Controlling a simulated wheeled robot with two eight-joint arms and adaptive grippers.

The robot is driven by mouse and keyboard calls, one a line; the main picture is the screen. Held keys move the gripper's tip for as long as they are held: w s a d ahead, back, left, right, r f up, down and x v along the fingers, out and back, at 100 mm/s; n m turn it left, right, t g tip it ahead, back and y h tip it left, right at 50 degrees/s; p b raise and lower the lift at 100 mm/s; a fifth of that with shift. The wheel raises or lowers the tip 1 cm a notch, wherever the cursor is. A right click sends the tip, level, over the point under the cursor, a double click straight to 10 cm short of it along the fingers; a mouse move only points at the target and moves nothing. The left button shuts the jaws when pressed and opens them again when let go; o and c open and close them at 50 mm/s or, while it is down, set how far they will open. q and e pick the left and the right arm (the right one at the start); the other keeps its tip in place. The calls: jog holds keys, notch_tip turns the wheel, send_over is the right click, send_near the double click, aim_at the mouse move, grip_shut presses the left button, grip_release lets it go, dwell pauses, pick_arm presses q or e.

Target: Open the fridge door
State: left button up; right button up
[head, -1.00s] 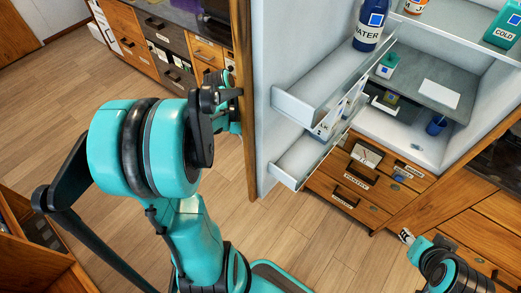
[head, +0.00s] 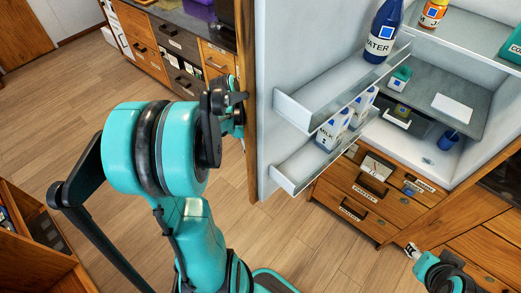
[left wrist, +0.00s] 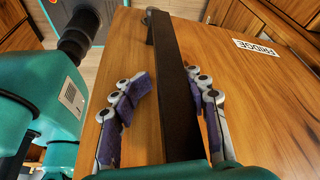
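The fridge door (head: 300,45) stands open in the head view, its white inner side and door shelves facing right and its wooden front facing left. The fridge interior (head: 455,75) is visible. My left gripper (head: 238,108) is at the wooden outer side of the door. In the left wrist view the dark bar handle (left wrist: 178,85) runs between the purple-padded fingers of my left gripper (left wrist: 168,112).
A blue water bottle (head: 384,32) and milk cartons (head: 333,130) stand in the door shelves. Labelled wooden drawers (head: 350,200) are below the fridge. A counter with drawers (head: 165,50) is at the back left. A wooden shelf unit (head: 25,245) is at lower left. Floor is clear between.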

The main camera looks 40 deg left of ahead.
pick_arm(q)
jog(key=shift+w, duration=0.1)
dwell(0.3)
jog(key=v, duration=1.2)
jog(key=shift+d, duration=0.1)
